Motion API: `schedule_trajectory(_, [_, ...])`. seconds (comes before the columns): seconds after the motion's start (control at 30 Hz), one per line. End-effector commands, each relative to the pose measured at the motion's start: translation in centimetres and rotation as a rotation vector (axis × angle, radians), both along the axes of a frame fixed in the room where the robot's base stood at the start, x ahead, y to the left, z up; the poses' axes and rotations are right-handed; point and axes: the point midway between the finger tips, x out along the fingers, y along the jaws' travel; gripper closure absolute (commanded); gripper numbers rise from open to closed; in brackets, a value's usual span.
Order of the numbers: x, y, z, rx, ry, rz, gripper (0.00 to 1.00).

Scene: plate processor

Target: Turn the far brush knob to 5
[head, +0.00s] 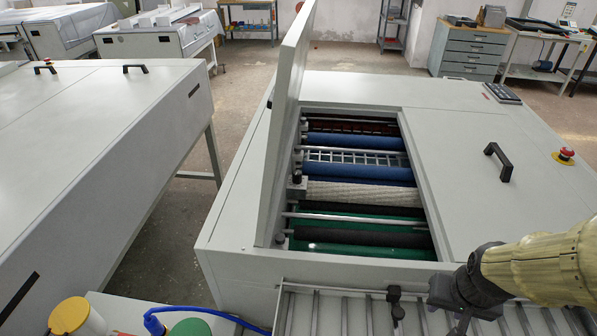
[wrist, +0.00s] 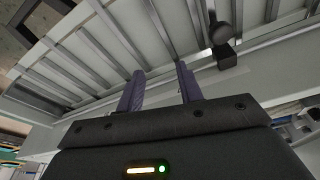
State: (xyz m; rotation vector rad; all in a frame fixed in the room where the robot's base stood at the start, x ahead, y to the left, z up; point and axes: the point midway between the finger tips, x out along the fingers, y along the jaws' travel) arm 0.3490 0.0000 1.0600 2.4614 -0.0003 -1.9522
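The plate processor (head: 235,240) stands in the middle of the head view with its lid (head: 287,120) raised. Its open bay shows blue, cream and green rollers. A small dark knob (head: 297,177) sits on a grey block at the bay's left edge. Other small fittings line that edge; I cannot read any dial numbers or tell surely which is the far brush knob. My gripper (head: 461,322) is at the lower right of the head view, in front of the processor and well apart from the knob. In the wrist view my gripper (wrist: 160,70) has two separated fingers with nothing between them.
A slatted feed tray (head: 330,310) lies along the processor's front, with a black clamp knob (head: 395,293) near my gripper. A closed cover with a black handle (head: 498,161) and a red emergency button (head: 565,154) are at right. Bottles (head: 70,315) stand at lower left.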

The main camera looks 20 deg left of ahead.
Motion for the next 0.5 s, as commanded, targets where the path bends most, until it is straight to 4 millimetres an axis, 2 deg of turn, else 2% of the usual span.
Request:
schedule_trajectory(0.13, [0.3,0.1,0.5,-0.001,-0.001,0.007,0.52])
schedule_trajectory(0.27, [1.4,0.5,2.5,-0.003,0.000,0.037,0.52])
schedule_trajectory(0.37, [2.9,1.2,4.6,-0.006,0.002,0.082,0.52])
schedule_trajectory(0.5, [6.1,2.6,7.8,-0.010,0.005,0.178,0.52])
